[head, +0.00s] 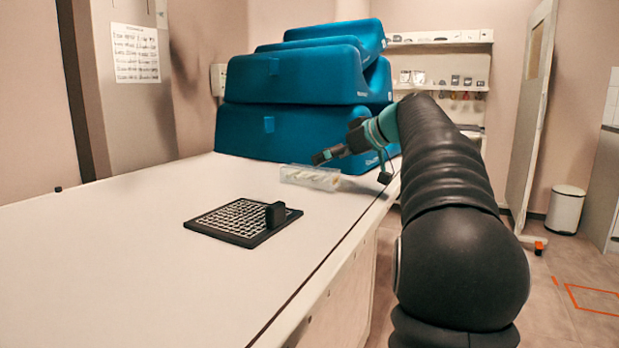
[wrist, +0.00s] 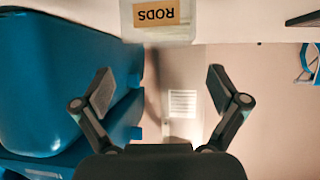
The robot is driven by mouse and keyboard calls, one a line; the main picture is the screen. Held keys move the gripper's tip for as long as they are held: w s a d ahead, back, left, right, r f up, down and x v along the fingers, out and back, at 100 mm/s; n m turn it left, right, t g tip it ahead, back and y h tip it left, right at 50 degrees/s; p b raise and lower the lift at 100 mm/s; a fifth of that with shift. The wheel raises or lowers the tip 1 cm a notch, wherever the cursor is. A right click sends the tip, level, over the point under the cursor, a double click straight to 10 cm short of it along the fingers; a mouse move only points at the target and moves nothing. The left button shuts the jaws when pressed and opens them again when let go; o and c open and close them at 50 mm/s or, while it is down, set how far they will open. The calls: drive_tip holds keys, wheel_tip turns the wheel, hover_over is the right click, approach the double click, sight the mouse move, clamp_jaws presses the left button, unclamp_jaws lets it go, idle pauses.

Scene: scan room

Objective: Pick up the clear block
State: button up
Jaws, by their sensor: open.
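The clear block (head: 296,176) is a see-through box with pale shapes inside, lying on the white table in front of the blue cushions. In the wrist view the clear block (wrist: 187,33) is at the top edge, partly cut off, with a tan label reading RODS upside down. My gripper (head: 318,158) appears just above or behind the block in the head view; the exact gap is hard to tell. In the wrist view my gripper (wrist: 158,78) has its two fingers spread wide, with nothing between them. The block lies beyond the fingertips.
Stacked blue cushions (head: 290,130) stand close behind my gripper. A white bin (head: 566,210) stands on the floor at right.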

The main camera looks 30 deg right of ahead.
sight(309, 168)
drive_tip(key=shift+s+a+f+x, duration=0.1)
drive_tip(key=shift+x, duration=0.8)
drive_tip(key=shift+s+a+f+x, duration=0.1)
drive_tip(key=shift+x, duration=0.75)
drive_tip(key=shift+s+a+f+x, duration=0.1)
drive_tip(key=shift+x, duration=0.8)
drive_tip(key=shift+r, duration=0.1)
drive_tip(key=c, duration=1.7)
drive_tip(key=shift+r, duration=0.1)
